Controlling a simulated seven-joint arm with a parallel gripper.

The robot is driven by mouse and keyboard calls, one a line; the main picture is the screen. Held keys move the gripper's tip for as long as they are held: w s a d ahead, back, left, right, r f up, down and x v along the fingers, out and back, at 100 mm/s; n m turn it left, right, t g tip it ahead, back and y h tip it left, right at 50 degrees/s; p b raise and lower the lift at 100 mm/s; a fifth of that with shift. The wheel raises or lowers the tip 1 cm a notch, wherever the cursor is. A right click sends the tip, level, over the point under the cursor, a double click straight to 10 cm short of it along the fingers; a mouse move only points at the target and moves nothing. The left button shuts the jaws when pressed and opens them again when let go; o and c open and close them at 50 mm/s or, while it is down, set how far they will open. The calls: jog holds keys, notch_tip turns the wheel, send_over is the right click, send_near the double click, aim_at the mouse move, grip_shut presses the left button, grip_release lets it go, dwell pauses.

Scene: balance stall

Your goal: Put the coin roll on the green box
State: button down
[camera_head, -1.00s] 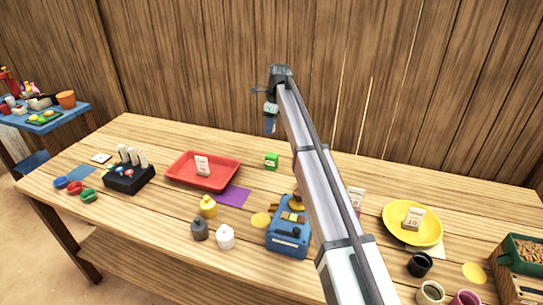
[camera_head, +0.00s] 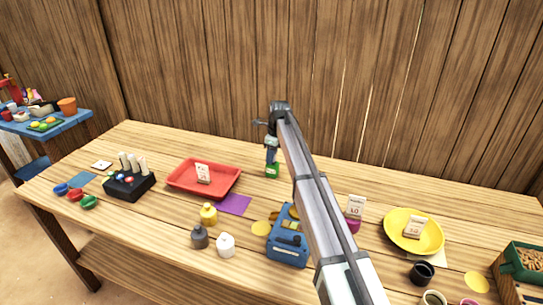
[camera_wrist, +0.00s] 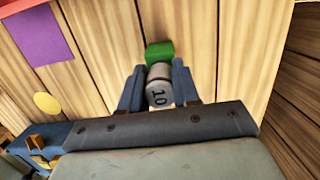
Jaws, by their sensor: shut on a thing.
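The green box (camera_head: 272,171) stands on the table right of the red tray, and it also shows in the wrist view (camera_wrist: 159,52). My gripper (camera_wrist: 160,88) is shut on the coin roll (camera_wrist: 158,86), a pale cylinder with a brown band and "10" on its end. In the head view my gripper (camera_head: 271,152) is directly above the green box. The coin roll is hard to make out there. In the wrist view the roll's far end meets the box's outline; I cannot tell whether they touch.
A red tray (camera_head: 183,183) with a card and a purple square (camera_head: 234,204) lie to the left. A blue device (camera_head: 288,250) stands nearer the front. A yellow plate (camera_head: 396,238) is at the right. The table behind the tray is clear.

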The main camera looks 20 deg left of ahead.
jog(key=shift+f, duration=0.1)
jog(key=c, duration=0.8)
grip_release()
notch_tip(320, 180, up, 12)
jog(key=d, duration=0.1)
jog(key=shift+d, duration=0.4)
